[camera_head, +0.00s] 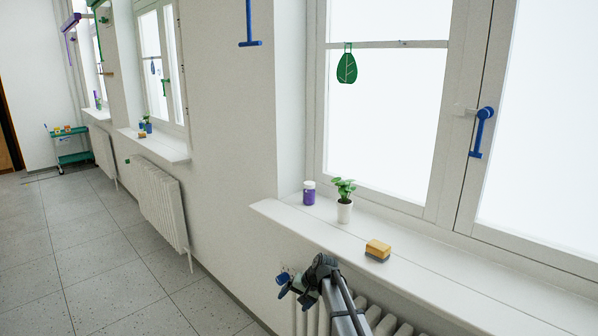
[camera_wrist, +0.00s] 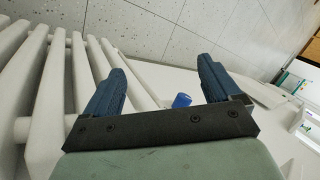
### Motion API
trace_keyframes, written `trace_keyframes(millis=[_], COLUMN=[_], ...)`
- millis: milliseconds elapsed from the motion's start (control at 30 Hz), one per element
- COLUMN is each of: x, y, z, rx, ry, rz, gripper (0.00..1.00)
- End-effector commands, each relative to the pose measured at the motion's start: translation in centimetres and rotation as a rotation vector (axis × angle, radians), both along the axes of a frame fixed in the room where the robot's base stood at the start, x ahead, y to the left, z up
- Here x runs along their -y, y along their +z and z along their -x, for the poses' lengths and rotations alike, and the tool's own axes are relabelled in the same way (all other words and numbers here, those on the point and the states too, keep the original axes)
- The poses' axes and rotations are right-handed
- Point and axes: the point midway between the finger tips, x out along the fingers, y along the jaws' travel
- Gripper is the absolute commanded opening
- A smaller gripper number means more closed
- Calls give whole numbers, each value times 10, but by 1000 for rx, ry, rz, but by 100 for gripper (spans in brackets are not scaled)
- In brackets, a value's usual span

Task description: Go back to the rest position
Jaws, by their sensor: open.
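My gripper (camera_head: 297,292) is low in front of the near radiator, below the windowsill, in the head view. In the wrist view its two blue fingers (camera_wrist: 160,70) are spread wide with nothing between them. A blue radiator knob (camera_wrist: 181,100) on a pale pipe shows beyond the fingers in the wrist view, apart from them. In the head view the knob (camera_head: 283,278) seems to be close beside my gripper.
White radiator (camera_wrist: 60,75) ribs are close on the left in the wrist view. The windowsill (camera_head: 275,209) above holds a purple jar (camera_head: 309,193), a potted plant (camera_head: 345,208) and a yellow sponge (camera_head: 378,249). The floor (camera_head: 100,250) to the left is clear. A green cart (camera_head: 72,158) stands far back.

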Motion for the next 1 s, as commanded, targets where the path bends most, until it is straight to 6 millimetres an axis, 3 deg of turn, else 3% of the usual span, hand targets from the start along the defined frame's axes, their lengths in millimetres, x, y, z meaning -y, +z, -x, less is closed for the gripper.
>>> trace_keyframes(millis=[33,200,500,700,1000], x=[8,32,73,99,134], y=[-22,-86,-183,-234,-288], z=[18,67,167,241,358], rx=[-24,-97,-231,-324,-464], ry=[2,15,50,81,143], rz=[19,80,184,247,330], gripper=[90,90,90,90,90])
